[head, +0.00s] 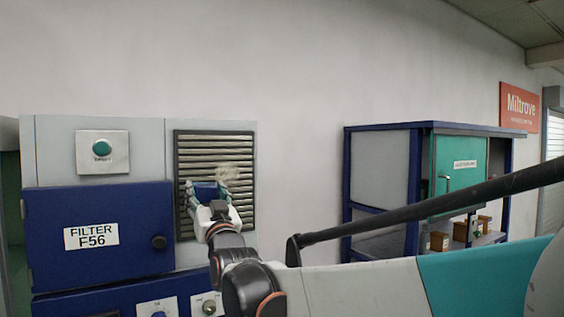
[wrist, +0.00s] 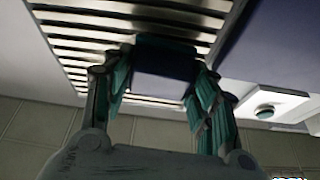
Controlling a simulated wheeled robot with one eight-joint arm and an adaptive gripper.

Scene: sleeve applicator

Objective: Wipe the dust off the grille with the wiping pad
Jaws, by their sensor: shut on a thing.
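The grille (head: 238,212) is a dark-framed panel of pale slats on the grey machine front. In the wrist view the grille (wrist: 85,45) fills the upper left. A tan smudge of dust (head: 228,173) shows on its right half, up and to the right of my gripper. My gripper (head: 208,188) is in front of the grille and shut on the wiping pad (head: 205,193), a dark blue block. In the wrist view the pad (wrist: 165,63) sits between the teal fingers, close against the slats. Whether it touches them I cannot tell. My gripper and arm hide the grille's lower middle.
Left of the grille are a green button (head: 101,149) on a white plate and a blue door labelled FILTER F56 (head: 100,265) with a dark knob. Knobs (head: 209,307) sit below. A blue-framed cabinet (head: 380,170) stands at right; bare wall lies between.

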